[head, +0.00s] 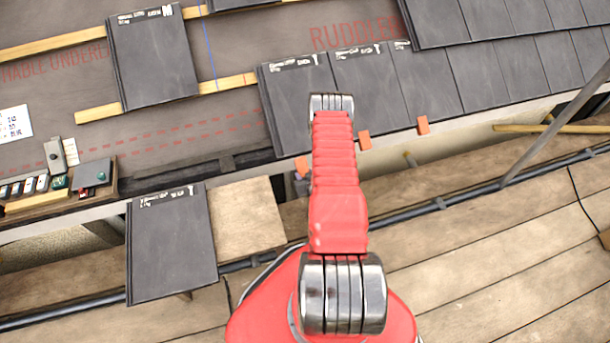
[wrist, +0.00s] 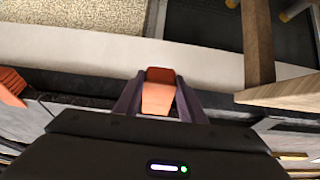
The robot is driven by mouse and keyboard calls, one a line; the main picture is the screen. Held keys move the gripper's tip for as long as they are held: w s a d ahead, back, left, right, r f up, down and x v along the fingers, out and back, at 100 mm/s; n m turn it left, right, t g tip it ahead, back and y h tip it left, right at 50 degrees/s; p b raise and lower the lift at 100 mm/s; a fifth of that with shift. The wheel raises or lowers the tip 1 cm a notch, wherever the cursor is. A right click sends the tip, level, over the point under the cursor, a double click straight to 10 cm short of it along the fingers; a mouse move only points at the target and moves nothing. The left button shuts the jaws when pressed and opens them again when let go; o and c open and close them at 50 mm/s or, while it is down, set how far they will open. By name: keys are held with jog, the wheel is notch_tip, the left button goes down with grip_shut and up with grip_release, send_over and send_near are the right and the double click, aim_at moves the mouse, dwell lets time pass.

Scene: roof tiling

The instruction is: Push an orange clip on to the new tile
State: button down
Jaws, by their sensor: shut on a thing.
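The leftmost tile of the bottom row (head: 290,95), with a white label, lies at the eaves, partly hidden by my red arm. My gripper (wrist: 157,92) is shut on an orange clip (wrist: 158,95), held between its two dark fingers in the wrist view. In the head view the orange clip (head: 302,165) shows just below this tile's lower edge, left of my arm, and most of my gripper is hidden. I cannot tell whether the clip touches the tile. Two more orange clips, one nearer (head: 364,141) and one farther right (head: 422,124), sit at the lower edge of the row.
A loose tile (head: 172,250) rests on a wooden board (head: 245,225) at the lower left. Another tile (head: 150,60) lies on the battens higher up. A tray of small tools (head: 60,195) stands at the left. A pole (head: 550,130) slants across the right.

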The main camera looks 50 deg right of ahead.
aim_at(302, 164)
jog(key=shift+w+d+r, duration=0.35)
jog(key=shift+w+r, duration=0.1)
jog(key=shift+w, duration=0.2)
jog(key=shift+w+d+r, duration=0.4)
jog(key=shift+w, duration=0.2)
jog(key=shift+w+d+r, duration=0.35)
jog(key=shift+w+r, duration=0.1)
jog(key=shift+w, duration=0.2)
dwell(3.2)
jog(key=c, duration=1.1)
grip_release()
jog(key=shift+s+a, duration=0.1)
jog(key=shift+f, duration=0.1)
jog(key=shift+s+a+r, duration=0.25)
jog(key=shift+s+r, duration=0.25)
jog(key=shift+r, duration=0.45)
jog(key=shift+s+a+r, duration=0.3)
jog(key=shift+s+r, duration=0.2)
jog(key=shift+r, duration=0.45)
jog(key=shift+s+a+r, duration=0.25)
jog(key=shift+s+r, duration=0.25)
jog(key=shift+r, duration=0.45)
jog(key=shift+s+a+r, duration=0.1)
jog(key=shift+r, duration=0.05)
